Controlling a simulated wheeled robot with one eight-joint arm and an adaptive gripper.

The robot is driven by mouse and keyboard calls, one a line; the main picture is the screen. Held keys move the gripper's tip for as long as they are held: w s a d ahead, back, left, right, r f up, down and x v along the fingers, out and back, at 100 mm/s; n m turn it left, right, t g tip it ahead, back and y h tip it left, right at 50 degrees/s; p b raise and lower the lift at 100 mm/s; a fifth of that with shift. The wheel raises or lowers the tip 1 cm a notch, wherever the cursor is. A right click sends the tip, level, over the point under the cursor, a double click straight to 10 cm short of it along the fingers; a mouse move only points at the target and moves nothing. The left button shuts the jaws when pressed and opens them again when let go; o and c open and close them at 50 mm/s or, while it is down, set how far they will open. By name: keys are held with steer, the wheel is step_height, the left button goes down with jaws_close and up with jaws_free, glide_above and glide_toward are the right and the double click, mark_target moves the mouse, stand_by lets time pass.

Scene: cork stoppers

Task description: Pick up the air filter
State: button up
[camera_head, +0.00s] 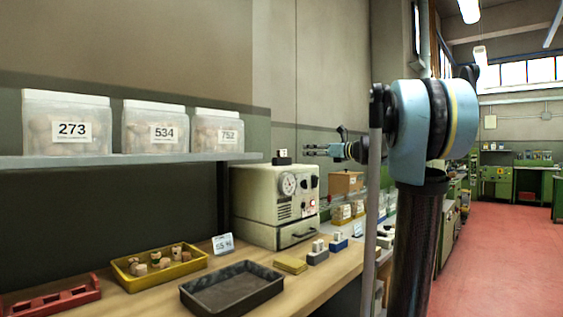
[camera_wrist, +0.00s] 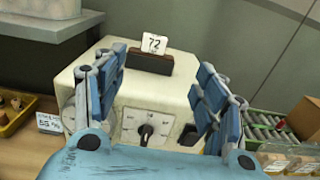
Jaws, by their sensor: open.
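My gripper (camera_head: 308,150) reaches in from the right, level with the top of a cream machine (camera_head: 262,195) with a dial. In the wrist view the fingers of my gripper (camera_wrist: 159,62) are spread apart, with nothing held between them. Beyond and between them, a dark brown block (camera_wrist: 150,63) holding a white card marked 72 sits on the machine top. This block also shows small in the head view (camera_head: 283,160). I cannot make out anything that is clearly an air filter in either view.
A shelf (camera_head: 200,157) above the bench carries tubs marked 273, 534 and 752. On the bench (camera_head: 130,300) are a yellow tray of corks (camera_head: 192,267), a dark empty tray (camera_head: 232,287), a red rack (camera_head: 55,300) and small blocks. Red floor (camera_head: 510,225) is open at right.

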mark_target(284, 151)
steer(key=x, duration=1.2)
steer(key=shift+s+a+f, duration=0.1)
steer(key=shift+s+a, duration=0.15)
steer(key=shift+f+x, duration=0.1)
steer(key=shift+x, duration=1.2)
steer(key=shift+f+x, duration=0.15)
steer(key=shift+x, duration=1.15)
steer(key=shift+s, duration=0.1)
steer(key=c, duration=1.2)
